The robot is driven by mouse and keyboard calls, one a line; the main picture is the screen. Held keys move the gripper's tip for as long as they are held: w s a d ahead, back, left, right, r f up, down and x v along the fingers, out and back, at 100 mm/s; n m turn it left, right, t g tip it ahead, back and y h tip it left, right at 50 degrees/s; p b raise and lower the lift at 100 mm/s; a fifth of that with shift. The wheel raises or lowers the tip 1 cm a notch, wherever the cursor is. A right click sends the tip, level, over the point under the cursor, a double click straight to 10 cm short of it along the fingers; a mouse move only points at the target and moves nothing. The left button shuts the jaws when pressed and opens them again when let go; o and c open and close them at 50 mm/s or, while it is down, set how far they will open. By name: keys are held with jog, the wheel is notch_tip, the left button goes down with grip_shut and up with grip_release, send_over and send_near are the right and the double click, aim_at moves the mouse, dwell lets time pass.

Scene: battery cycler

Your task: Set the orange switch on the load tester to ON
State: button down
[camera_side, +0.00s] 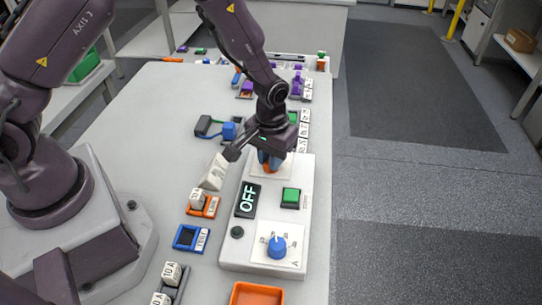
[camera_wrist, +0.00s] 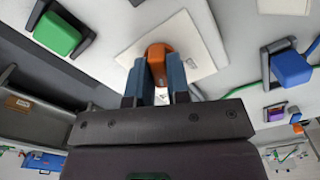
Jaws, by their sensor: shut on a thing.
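The load tester (camera_side: 232,258) is a white panel box on the table with a dark display (camera_side: 248,198) that reads OFF. The orange switch (camera_wrist: 159,50) stands on a white plate in the wrist view. My gripper (camera_wrist: 158,88) is shut on it, with one blue-grey finger on each side. In the side view my gripper (camera_side: 268,160) is at the far end of the tester and hides most of the switch. Its lower part is also hidden by the fingers in the wrist view.
On the tester are a green button (camera_side: 290,197), which also shows in the wrist view (camera_wrist: 57,33), and a blue knob (camera_side: 277,246). Small orange and blue trays (camera_side: 187,238) line its left side. An orange bin (camera_side: 256,294) sits in front. A blue connector (camera_wrist: 291,68) lies beyond.

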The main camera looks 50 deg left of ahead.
jog(key=shift+m, duration=1.5)
jog(key=c, duration=1.1)
grip_release()
notch_tip(320, 180, up, 13)
